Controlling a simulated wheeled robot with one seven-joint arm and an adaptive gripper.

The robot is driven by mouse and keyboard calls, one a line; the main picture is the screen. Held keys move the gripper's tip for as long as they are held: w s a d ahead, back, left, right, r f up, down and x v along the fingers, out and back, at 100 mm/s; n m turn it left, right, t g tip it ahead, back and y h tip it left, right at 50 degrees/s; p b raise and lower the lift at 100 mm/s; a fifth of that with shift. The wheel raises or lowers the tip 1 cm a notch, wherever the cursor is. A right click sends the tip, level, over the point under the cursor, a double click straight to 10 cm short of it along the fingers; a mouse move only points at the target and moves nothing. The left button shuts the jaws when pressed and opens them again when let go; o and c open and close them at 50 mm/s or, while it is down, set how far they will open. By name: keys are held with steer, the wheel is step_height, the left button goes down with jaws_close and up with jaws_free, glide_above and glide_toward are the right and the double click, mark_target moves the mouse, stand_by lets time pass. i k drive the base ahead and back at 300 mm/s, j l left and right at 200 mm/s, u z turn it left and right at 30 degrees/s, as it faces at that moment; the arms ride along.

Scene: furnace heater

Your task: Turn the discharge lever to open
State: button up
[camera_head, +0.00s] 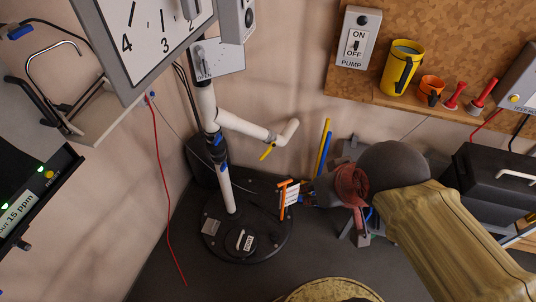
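A white pipe (206,105) rises from a round black base and branches right to a bent, open-ended spout (288,132). A small yellow lever (267,152) hangs under this branch, slanting down to the left. Higher up, a white plate (226,56) with small lettering and a grey handle sits by the pipe, partly behind the gauge. Which of the two is the discharge lever is not clear. My gripper (290,196) is below and right of the yellow lever, apart from it. Orange and white parts show at its tip; its finger opening is too small to read.
A large dial gauge (145,35) overhangs the upper left. The round black base (264,240) stands on the dark floor, with a blue-handled valve (222,165) above it. A shelf (400,102) with yellow and orange mugs is at upper right. A red cable (161,190) hangs at left.

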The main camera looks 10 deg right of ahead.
mark_target(273, 144)
steer(key=i+l+z, duration=0.1)
steer(key=z, duration=0.4)
steer(key=i+z, duration=0.35)
steer(key=k, duration=0.05)
